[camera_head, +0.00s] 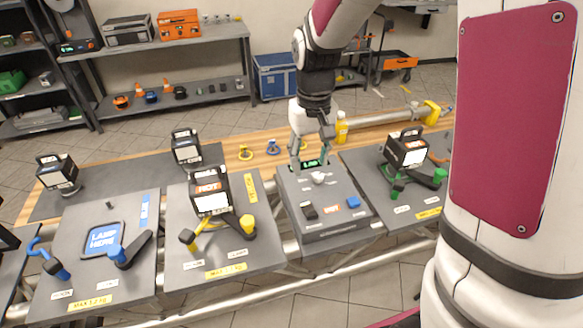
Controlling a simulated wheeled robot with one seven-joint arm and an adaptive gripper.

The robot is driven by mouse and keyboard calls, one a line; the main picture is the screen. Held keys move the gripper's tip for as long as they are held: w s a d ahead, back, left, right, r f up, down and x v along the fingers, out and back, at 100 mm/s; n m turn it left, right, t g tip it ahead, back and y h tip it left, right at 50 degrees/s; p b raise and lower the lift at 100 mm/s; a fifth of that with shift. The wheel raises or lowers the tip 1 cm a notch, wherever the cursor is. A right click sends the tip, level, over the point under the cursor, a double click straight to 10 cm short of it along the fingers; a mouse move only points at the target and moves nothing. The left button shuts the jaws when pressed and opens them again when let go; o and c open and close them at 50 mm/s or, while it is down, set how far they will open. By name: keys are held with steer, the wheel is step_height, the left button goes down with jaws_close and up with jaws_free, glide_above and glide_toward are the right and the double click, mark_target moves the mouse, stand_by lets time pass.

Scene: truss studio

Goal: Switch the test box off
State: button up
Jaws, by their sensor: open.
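The test box (345,222) is a grey box on the bench, right of centre. The switch's position is too small to tell. My gripper (311,157) points down at the back edge of the box, by the display, and partly covers that edge. It is open with nothing seen between its fingers. I cannot tell whether it touches the box.
Black lamps stand left on a hot-labelled station (252,262), right on another (420,222), and along the bench. A yellow bottle (341,128) and a metal tube (385,117) are behind the box. A grey pad (92,282) reads "LAMP HERE".

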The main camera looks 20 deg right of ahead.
mark_target(307, 205)
step_height(307, 205, down, 15)
steer(key=shift+w+r+p, duration=0.15)
steer(key=shift+r+p, duration=0.05)
steer(key=shift+p, duration=0.6)
